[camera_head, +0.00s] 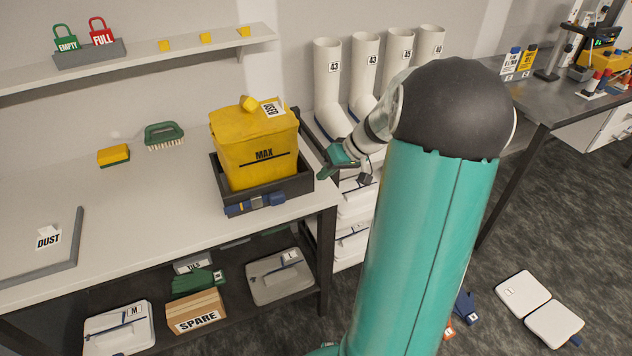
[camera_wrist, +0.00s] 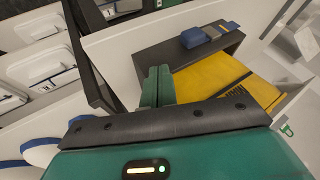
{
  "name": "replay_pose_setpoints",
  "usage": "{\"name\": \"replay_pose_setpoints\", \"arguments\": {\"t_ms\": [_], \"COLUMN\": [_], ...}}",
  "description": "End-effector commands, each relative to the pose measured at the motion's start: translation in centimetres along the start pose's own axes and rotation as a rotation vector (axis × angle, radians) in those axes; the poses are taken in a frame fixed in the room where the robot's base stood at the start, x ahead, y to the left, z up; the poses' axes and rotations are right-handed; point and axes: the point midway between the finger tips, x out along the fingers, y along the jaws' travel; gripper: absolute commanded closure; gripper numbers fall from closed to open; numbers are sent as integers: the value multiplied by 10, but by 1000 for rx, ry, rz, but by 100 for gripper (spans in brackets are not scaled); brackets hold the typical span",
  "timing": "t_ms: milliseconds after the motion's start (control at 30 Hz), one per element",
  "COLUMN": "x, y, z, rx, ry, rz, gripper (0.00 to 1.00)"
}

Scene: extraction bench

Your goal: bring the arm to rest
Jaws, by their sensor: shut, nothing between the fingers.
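My gripper (camera_head: 324,170) is shut and empty. In the head view its green fingers are just right of the black tray, near the bench's right end. In the wrist view the two fingers (camera_wrist: 157,86) lie side by side, with the tray and the yellow container beyond them. My teal arm rises through the right half of the head view and bends at a black joint. It hides part of the floor and the area behind it.
The yellow container marked MAX (camera_head: 252,150) stands in a black tray (camera_head: 290,186) at the bench's (camera_head: 130,220) right end. White boots (camera_head: 327,85) stand behind my gripper. A brush (camera_head: 164,134) and sponge (camera_head: 114,155) lie left. Another table (camera_head: 545,100) is at right.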

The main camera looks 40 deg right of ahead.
Motion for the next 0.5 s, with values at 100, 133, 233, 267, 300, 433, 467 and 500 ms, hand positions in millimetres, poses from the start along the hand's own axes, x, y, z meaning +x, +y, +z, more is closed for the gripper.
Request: {"name": "replay_pose_setpoints", "arguments": {"t_ms": [100, 133, 233, 267, 300, 433, 467, 500], "x": [-14, -16, -20, -21, -21, -21, -21, -21], "y": [-1, -1, -1, -1, -1, 0, -1, -4], "z": [-1, -1, -1, 0, 0, 0, 0, 0], "rx": [-3, -3, -2, -2, -2, -2, -3, -6], "ry": [1, 1, 0, 0, 0, 0, -1, -4], "rz": [0, 0, -1, -1, -1, -1, -1, 1], "gripper": [100, 100, 100, 100, 100, 100, 100, 100]}}
